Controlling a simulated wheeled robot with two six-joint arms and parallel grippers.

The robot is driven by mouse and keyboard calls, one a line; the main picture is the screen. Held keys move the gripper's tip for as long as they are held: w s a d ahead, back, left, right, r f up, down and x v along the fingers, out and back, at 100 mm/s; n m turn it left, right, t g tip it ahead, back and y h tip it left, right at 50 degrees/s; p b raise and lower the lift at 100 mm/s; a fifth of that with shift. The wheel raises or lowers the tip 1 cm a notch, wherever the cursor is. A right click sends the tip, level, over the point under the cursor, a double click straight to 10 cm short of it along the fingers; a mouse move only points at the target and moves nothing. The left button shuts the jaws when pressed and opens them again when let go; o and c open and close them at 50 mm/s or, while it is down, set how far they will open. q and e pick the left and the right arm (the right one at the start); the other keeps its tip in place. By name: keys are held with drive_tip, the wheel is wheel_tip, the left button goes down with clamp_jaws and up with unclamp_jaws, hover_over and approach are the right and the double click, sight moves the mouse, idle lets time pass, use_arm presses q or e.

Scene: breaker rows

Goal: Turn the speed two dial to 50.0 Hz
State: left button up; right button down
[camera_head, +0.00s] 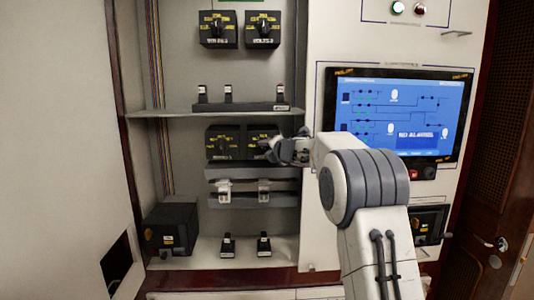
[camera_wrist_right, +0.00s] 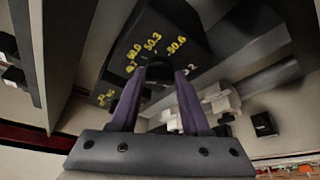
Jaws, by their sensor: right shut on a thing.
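A black dial box with yellow scale marks (camera_head: 263,131) stands at the right of the middle pair in the cabinet; its name label is hidden behind my gripper. My right gripper (camera_head: 272,149) is at the front of this box. In the right wrist view the two purple fingers (camera_wrist_right: 159,80) are shut on the dark knob (camera_wrist_right: 160,69) of the dial. Yellow figures, among them 50.3 and 50.6, show on the dial face (camera_wrist_right: 160,35) around the knob. The knob's pointer is hidden, so its exact setting cannot be read. My left gripper is not in view.
A similar dial box (camera_head: 225,138) stands just left. A blue screen (camera_head: 395,113) is at the right. Two more dial boxes (camera_head: 218,29) (camera_head: 262,29) sit at the top.

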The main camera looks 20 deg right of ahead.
drive_tip(key=m+b, duration=0.1)
drive_tip(key=m+t+y+b, duration=0.1)
drive_tip(key=b, duration=0.1)
drive_tip(key=shift+d+f+m, duration=0.1)
drive_tip(key=shift+f+m, duration=0.2)
drive_tip(key=shift+f, duration=0.1)
drive_tip(key=shift+m+t+b, duration=0.7)
drive_tip(key=shift+m+b, duration=0.6)
drive_tip(key=shift+m, duration=0.1)
drive_tip(key=shift+c, duration=1.9)
unclamp_jaws()
drive_tip(key=shift+s, duration=0.15)
drive_tip(key=shift+s+b, duration=0.35)
drive_tip(key=s+d+b, duration=0.1)
drive_tip(key=s+b, duration=0.2)
drive_tip(key=s, duration=0.6)
drive_tip(key=shift+s, duration=0.25)
